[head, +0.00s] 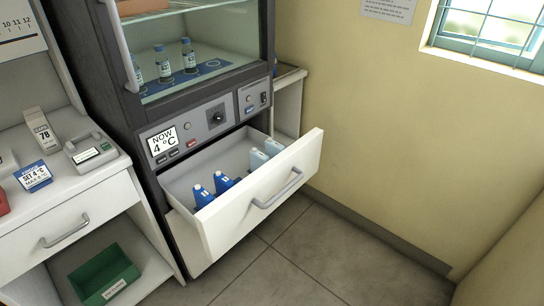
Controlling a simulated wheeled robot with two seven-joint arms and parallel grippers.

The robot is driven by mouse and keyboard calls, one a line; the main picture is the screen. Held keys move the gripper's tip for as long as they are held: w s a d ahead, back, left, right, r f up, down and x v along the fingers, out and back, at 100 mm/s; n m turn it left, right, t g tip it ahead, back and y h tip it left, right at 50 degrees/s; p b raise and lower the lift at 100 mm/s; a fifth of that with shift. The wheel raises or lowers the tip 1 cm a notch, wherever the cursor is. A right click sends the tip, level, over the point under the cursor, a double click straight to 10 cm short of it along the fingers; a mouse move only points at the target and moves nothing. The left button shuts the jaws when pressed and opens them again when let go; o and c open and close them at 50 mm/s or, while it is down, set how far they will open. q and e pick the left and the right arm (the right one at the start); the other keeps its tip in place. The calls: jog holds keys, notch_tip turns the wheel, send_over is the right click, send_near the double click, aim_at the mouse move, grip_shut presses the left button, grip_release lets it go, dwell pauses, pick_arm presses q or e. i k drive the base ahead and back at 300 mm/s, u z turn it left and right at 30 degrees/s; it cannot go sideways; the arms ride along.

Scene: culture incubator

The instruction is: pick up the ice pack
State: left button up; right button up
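No label reading "ice pack" can be made out, and the candidates stand in the open drawer (262,211) under the incubator. Two dark blue packs or bottles with small white marks, one (203,197) at the front left and one (223,183) beside it, stand in its left part. Two pale blue-white ones, one (258,159) and one (273,147), stand at the right end. Their lower parts are hidden by the drawer front. Neither of my grippers is in view.
The incubator (218,117) has a panel reading 4 °C and bottles (189,56) behind its glass. The left counter (85,182) holds a card (33,176) and a device (91,152). A green bin (105,276) sits below. The floor (330,262) at right is clear.

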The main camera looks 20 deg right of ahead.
aim_at(273, 148)
jog(key=z, duration=1.65)
jog(key=i, duration=1.35)
jog(key=u, duration=1.95)
